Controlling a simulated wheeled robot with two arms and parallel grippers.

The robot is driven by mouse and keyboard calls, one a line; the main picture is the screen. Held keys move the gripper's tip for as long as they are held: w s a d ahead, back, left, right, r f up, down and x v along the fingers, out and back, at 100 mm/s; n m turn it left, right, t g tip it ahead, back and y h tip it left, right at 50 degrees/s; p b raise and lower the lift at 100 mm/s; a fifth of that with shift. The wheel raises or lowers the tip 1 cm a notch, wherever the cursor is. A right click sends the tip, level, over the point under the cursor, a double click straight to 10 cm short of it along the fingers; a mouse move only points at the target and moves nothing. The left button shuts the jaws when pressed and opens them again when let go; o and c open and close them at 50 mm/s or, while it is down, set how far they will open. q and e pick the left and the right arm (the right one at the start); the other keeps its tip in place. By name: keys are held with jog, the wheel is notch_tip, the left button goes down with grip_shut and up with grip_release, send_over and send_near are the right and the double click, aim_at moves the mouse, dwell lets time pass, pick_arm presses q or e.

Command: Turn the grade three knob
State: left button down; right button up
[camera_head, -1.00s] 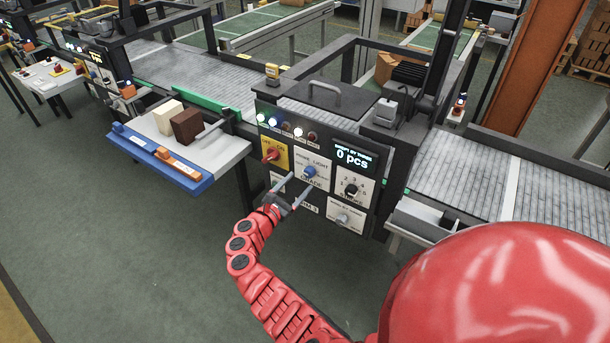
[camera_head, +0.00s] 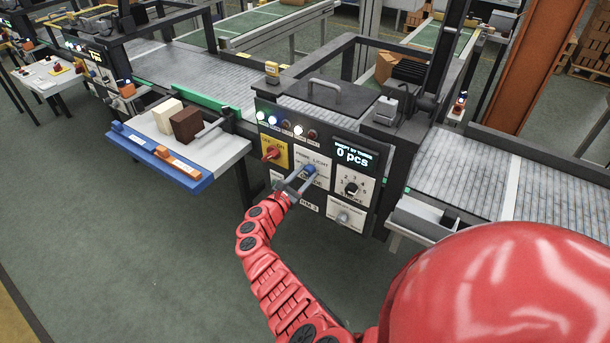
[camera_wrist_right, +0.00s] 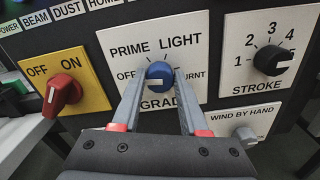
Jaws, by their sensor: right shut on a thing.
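The grade knob (camera_wrist_right: 159,74) is a blue round knob on a white plate marked OFF, PRIME, LIGHT, BURNT and GRADE; the fingers partly cover the lettering. A pale mark on its lower face lies toward the OFF side. It also shows in the head view (camera_head: 310,169) on the black control panel. My right gripper (camera_head: 303,177) is shut on the knob, one finger on each side, as the right wrist view (camera_wrist_right: 160,90) shows. My left gripper is out of view.
A red OFF/ON switch (camera_wrist_right: 62,92) sits left of the knob. A black stroke knob (camera_wrist_right: 272,60) is at its right, a grey wind-by-hand knob (camera_wrist_right: 245,136) below right. A display (camera_head: 354,157) reads 0 pcs. A blue-edged tray (camera_head: 160,164) projects at left.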

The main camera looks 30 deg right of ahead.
grip_shut()
jog(key=shift+f, duration=0.1)
jog(key=shift+f+m+b, duration=0.15)
jog(key=shift+m+b, duration=0.65)
jog(key=shift+b, duration=0.2)
jog(key=m+b, duration=0.6)
jog(key=b, duration=0.1)
jog(key=m+b, duration=0.3)
jog(key=b, duration=0.1)
jog(key=shift+s+f, duration=0.1)
jog(key=shift+f, duration=0.2)
jog(key=m+b, duration=0.9)
jog(key=b, duration=0.5)
jog(key=shift+r+m+b, duration=0.15)
jog(key=shift+m+b, duration=0.95)
jog(key=shift+b, duration=0.1)
